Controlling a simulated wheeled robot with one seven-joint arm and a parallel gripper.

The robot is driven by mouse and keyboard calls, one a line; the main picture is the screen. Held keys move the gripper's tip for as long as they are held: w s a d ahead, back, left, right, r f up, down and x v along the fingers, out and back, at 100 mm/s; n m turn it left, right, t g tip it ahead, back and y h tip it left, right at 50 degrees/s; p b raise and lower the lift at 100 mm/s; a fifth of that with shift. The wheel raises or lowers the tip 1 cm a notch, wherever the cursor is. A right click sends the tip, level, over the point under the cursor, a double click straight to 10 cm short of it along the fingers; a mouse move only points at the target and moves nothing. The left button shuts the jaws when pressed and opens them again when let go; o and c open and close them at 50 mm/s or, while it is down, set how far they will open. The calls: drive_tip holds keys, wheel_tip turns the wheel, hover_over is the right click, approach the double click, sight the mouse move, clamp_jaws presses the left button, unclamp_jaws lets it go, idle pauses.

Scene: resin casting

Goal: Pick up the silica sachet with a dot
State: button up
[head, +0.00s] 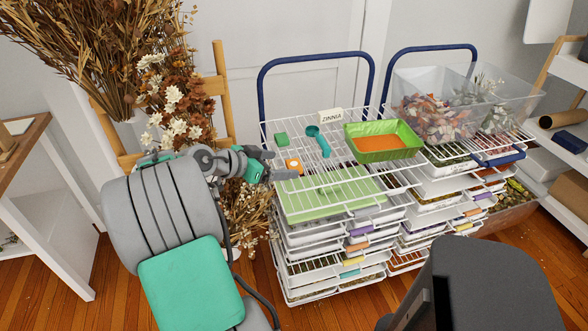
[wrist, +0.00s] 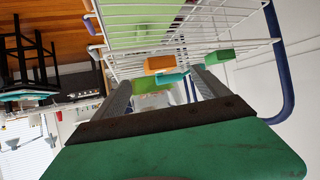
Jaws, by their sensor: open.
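A small orange block-like sachet (head: 293,165) with a pale mark on top lies on the white wire rack, near its left edge. It also shows in the wrist view (wrist: 159,63), beyond and between my fingers. A small green block (head: 281,139) lies behind it, and shows in the wrist view (wrist: 219,57) to the right. I cannot make out a clear dot on either. My gripper (head: 284,165) is open and empty at the rack's left edge, close to the orange sachet. In the wrist view my fingers (wrist: 162,76) are spread apart, with nothing held between them.
A teal scoop (head: 319,141), a ZINNIA card (head: 331,116) and a green tray of orange material (head: 384,155) are on the rack (head: 345,184). A clear bin (head: 440,120) stands to the right. Dried flowers (head: 165,105) stand behind my arm.

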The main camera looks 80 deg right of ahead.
sight(294, 164)
drive_tip(key=x, duration=0.5)
drive_tip(key=shift+a, duration=0.1)
drive_tip(key=c, duration=1.4)
drive_tip(key=shift+r, duration=0.1)
